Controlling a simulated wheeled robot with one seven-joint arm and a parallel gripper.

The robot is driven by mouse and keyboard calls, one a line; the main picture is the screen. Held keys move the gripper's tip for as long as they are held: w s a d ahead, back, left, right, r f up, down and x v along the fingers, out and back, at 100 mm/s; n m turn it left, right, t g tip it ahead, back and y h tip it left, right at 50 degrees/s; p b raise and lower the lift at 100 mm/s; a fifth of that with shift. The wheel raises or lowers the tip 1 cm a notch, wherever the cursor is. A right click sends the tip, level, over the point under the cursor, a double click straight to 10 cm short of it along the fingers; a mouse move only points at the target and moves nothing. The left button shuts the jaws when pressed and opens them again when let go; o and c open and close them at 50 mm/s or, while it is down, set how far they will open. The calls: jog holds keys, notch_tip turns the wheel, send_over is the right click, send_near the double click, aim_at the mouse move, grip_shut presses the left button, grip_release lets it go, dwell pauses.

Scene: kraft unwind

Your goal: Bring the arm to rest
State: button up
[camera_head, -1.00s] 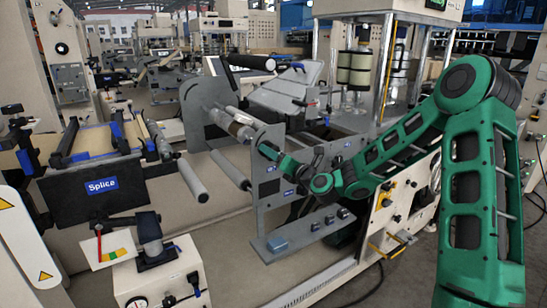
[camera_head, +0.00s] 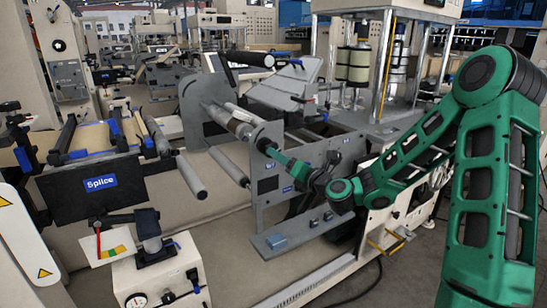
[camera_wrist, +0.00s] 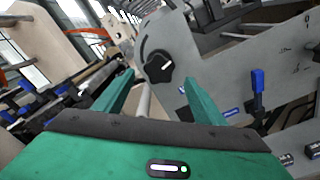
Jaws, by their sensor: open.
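My green arm (camera_head: 487,170) reaches in from the right in the head view, its forearm running left and down to the wrist beside the grey plate of the unwind stand. My gripper (camera_head: 270,153) points left there and looks small. In the wrist view, my gripper (camera_wrist: 158,77) shows two green fingers spread apart with nothing between them. A black knob (camera_wrist: 158,66) on a grey plate (camera_wrist: 200,60) appears beyond the fingertips. I cannot tell how far the knob is from them.
The grey unwind stand (camera_head: 266,190) with its rollers is close to my gripper. A control shelf (camera_head: 305,232) juts out below my wrist. The splice table (camera_head: 90,190) is at left. A press machine (camera_head: 388,95) stands behind the arm. Open floor (camera_head: 375,285) shows at the lower right.

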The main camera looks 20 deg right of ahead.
jog(key=s+f+n+g, duration=0.7)
jog(key=s+f+n, duration=0.25)
jog(key=n, duration=0.75)
jog(key=s+d+n+g+h, duration=0.45)
jog(key=s+d+n, duration=0.35)
jog(key=s+d, duration=0.3)
jog(key=s+d+r+n+g, duration=0.1)
jog(key=s+d+n+g, duration=0.1)
jog(key=s, duration=0.7)
jog(key=s+d+r+n+g, duration=0.1)
jog(key=s+d+r+n, duration=0.1)
jog(key=s, duration=0.7)
jog(key=s+d+r+n+g, duration=0.1)
jog(key=s+n, duration=0.3)
jog(key=s, duration=0.5)
jog(key=shift+s+d+r+g+h, duration=0.2)
jog(key=shift+d+r+g+h, duration=0.35)
jog(key=shift+g, duration=0.3)
jog(key=shift+w+a, duration=0.1)
jog(key=shift+a, duration=0.05)
